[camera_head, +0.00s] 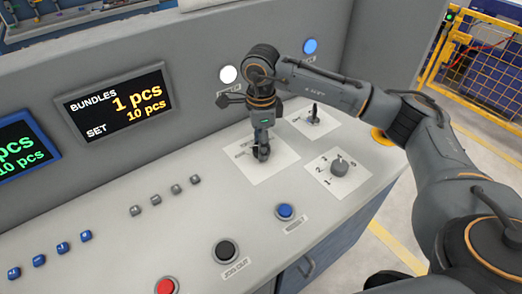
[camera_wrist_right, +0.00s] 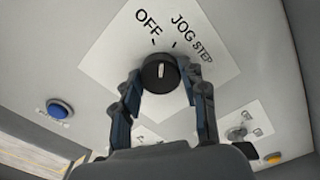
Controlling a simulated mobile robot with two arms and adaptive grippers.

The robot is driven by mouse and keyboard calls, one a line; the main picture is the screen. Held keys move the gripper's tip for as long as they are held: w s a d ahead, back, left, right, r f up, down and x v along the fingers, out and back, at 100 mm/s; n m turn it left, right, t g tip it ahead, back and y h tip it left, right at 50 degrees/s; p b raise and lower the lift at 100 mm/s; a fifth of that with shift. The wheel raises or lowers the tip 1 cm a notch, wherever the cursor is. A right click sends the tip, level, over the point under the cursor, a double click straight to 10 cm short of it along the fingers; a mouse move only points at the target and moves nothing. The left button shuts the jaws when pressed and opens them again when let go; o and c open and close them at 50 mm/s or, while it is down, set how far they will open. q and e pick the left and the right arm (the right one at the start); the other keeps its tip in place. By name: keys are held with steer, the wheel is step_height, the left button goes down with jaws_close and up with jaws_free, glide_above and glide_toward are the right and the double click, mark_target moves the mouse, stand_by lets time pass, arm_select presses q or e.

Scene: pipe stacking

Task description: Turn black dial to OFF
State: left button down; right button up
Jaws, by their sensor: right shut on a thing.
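The black dial (camera_wrist_right: 158,74) is round with a white pointer line and sits on a white plate (camera_wrist_right: 215,35) marked OFF and JOG STEP. In the right wrist view its pointer stands about upright, between the two label ticks. My right gripper (camera_head: 263,152) reaches down onto this plate in the head view, and its fingers are shut on the dial from both sides. In the head view the fingers mostly hide the dial. My left gripper is not in view.
A numbered dial (camera_head: 338,164) and a black switch (camera_head: 314,115) are on nearby plates. A blue button (camera_head: 285,211), a black button (camera_head: 226,250) and a red button (camera_head: 166,287) are nearer the front. A display (camera_head: 115,103) is on the upright panel.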

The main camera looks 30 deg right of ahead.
steer(key=shift+n+b, duration=1)
steer(key=shift+n, duration=0.6)
steer(key=o, duration=1.1)
steer(key=shift+o, duration=0.2)
step_height(320, 180, up, 12)
